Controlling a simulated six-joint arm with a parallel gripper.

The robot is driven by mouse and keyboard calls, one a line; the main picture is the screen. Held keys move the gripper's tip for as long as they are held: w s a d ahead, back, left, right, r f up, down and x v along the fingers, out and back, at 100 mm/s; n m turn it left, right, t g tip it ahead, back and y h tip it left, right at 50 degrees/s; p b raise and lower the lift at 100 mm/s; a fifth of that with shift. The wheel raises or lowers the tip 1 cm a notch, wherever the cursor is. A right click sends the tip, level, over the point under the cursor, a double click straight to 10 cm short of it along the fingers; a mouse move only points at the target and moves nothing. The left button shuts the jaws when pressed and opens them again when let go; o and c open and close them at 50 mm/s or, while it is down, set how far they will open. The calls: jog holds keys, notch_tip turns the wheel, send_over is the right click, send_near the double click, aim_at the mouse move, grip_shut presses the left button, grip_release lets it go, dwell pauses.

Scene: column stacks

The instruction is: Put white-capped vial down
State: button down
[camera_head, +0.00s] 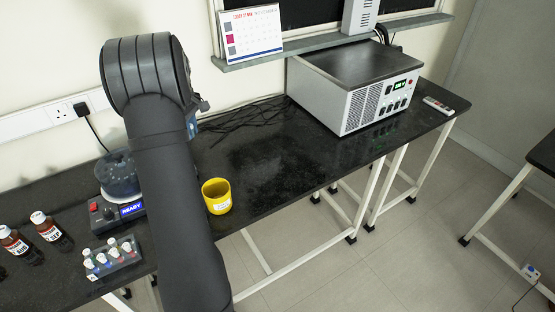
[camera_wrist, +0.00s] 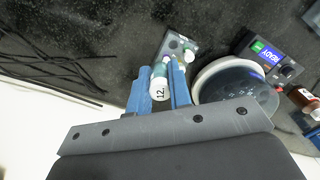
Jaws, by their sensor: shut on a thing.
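In the wrist view the white-capped vial (camera_wrist: 159,85) is between the two blue fingers of my gripper (camera_wrist: 163,70). Its white end, marked with dark characters, faces the camera, and a teal-green part shows beyond it. My gripper is shut on it. I cannot tell whether the held vial touches the rack. In the head view my arm hides the held vial, this rack and most of the gripper.
A round-bowled device with a READY display (camera_head: 132,209) stands close by; its display shows in the wrist view (camera_wrist: 270,56). A yellow cup (camera_head: 217,196), a rack of several vials (camera_head: 112,262) and brown bottles (camera_head: 48,228) are nearby. Black cables (camera_head: 245,117) lie toward the wall.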

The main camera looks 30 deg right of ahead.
jog(key=s+d+m, duration=0.2)
jog(key=s+d, duration=0.4)
jog(key=d, duration=0.4)
jog(key=s+d+m, duration=0.1)
jog(key=s+d, duration=0.4)
jog(key=d, duration=0.5)
jog(key=s+d+m, duration=0.2)
jog(key=s+d, duration=0.4)
jog(key=d, duration=0.4)
send_over(273, 156)
jog(key=f, duration=1.1)
jog(key=shift+s+d+f, duration=0.1)
jog(key=shift+s+f, duration=0.2)
jog(key=shift+f, duration=0.05)
jog(key=shift+w+f, duration=0.2)
jog(key=shift+f, duration=1.95)
jog(key=c, duration=1.8)
grip_release()
jog(key=shift+f, duration=0.15)
jog(key=o, duration=0.5)
